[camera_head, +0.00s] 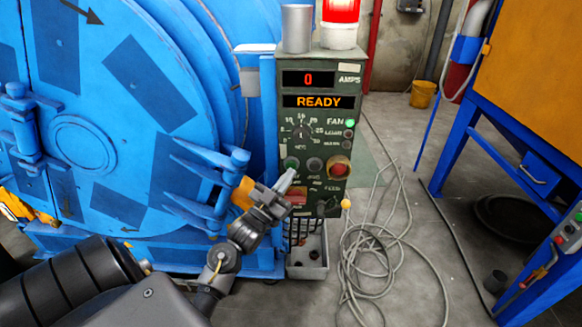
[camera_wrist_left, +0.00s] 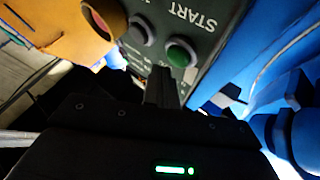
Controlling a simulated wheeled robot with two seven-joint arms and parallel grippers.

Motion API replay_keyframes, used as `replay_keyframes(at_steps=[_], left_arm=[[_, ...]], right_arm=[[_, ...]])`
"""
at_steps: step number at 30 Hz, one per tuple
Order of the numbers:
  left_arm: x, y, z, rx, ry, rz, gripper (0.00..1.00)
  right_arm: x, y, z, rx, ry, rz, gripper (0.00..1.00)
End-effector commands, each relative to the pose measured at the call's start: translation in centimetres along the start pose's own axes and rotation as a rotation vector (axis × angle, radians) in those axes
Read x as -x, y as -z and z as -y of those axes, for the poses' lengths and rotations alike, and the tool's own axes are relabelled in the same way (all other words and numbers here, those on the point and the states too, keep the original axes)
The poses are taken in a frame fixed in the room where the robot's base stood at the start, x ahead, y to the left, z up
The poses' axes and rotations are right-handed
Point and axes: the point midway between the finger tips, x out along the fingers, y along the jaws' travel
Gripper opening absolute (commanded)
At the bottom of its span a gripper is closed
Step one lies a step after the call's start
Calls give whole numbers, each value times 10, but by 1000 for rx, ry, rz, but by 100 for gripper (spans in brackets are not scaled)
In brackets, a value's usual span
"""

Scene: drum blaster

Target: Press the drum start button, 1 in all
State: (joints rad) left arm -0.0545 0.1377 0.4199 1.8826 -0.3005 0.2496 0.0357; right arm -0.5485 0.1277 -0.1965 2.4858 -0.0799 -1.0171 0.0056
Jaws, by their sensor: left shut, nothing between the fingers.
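The green drum start button (camera_head: 291,162) sits in the lower part of the dark green control panel (camera_head: 345,122), left of a grey button (camera_head: 314,164) and a red button on yellow (camera_head: 338,168). In the left wrist view the green button (camera_wrist_left: 181,53) is next to the word START. My left gripper (camera_head: 286,181) is shut and empty, just below the green button in the head view. Its closed fingers (camera_wrist_left: 161,88) point towards the panel in the wrist view. Whether the tips touch the panel I cannot tell. My right gripper is not in view.
The blue drum machine (camera_head: 105,110) with its door handle (camera_head: 225,170) stands close left of the panel. A red lamp (camera_head: 341,12) tops the panel; its displays show 0 and READY. A loose cable (camera_head: 375,255) lies on the floor. A blue-framed orange cabinet (camera_head: 535,65) stands right.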

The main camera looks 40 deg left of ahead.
Motion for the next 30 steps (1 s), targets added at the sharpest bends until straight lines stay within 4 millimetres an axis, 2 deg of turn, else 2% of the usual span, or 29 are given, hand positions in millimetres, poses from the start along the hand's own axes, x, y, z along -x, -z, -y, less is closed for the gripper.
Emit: replay_keyframes(at_steps=[30], left_arm=[[-6,-4,4,0,0,0,0]], right_arm=[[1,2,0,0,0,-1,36]])
